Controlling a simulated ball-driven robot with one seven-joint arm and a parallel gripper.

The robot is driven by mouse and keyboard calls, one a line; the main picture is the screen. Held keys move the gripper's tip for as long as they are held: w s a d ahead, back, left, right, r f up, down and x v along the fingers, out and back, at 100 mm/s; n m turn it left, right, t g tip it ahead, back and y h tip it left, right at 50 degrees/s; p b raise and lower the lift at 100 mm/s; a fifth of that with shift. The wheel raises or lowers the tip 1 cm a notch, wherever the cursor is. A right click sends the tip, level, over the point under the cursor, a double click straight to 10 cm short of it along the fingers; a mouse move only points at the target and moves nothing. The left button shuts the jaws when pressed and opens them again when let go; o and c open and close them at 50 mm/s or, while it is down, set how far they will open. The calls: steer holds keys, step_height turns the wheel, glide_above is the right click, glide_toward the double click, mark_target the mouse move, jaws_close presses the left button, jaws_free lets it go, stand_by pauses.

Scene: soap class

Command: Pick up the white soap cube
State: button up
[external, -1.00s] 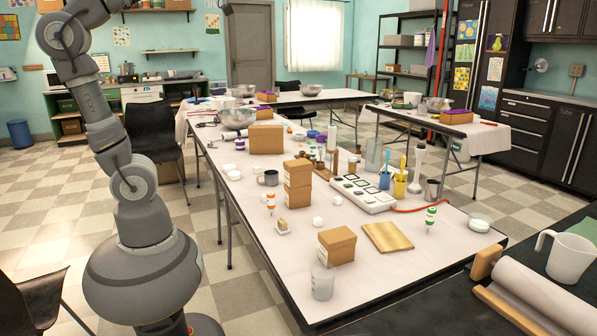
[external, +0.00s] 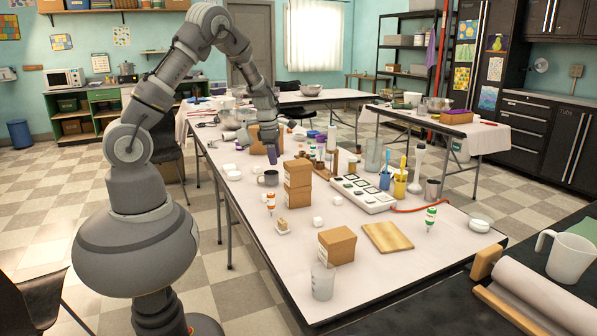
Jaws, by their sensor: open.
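Small white cubes lie on the long table. One white cube (external: 318,221) is near the middle of the table's front part, and another white cube (external: 337,200) is just behind it to the right. Which one is the soap cube I cannot tell. My gripper (external: 267,138) is open over the far left part of the table, in front of a cardboard box that it partly hides. It is well behind and left of both cubes and touches neither. Its fingers are small and hard to make out.
Stacked cardboard boxes (external: 297,184) stand left of the cubes, with a grey mug (external: 269,178) behind them. A closed box (external: 337,245), a wooden board (external: 387,237) and a glass beaker (external: 322,282) are in front. A white multi-burner unit (external: 362,193) lies to the right.

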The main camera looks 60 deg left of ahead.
mark_target(265, 195)
steer(key=s+f+n, duration=0.1)
steer(key=f+n, duration=0.1)
steer(key=s+f+n+g, duration=0.1)
steer(key=s+f+n, duration=0.2)
steer(key=f, duration=0.2)
steer(key=shift+s+a+f+n+g, duration=0.1)
steer(key=shift+s+n+g, duration=0.3)
steer(key=f+b, duration=0.1)
steer(key=f, duration=0.1)
steer(key=f+b, duration=0.1)
steer(key=f, duration=0.2)
steer(key=f+b, duration=0.2)
steer(key=shift+w+f, duration=0.3)
steer(key=shift+f, duration=0.05)
steer(key=shift+r, duration=0.15)
jaws_close()
steer(key=shift+r, duration=0.1)
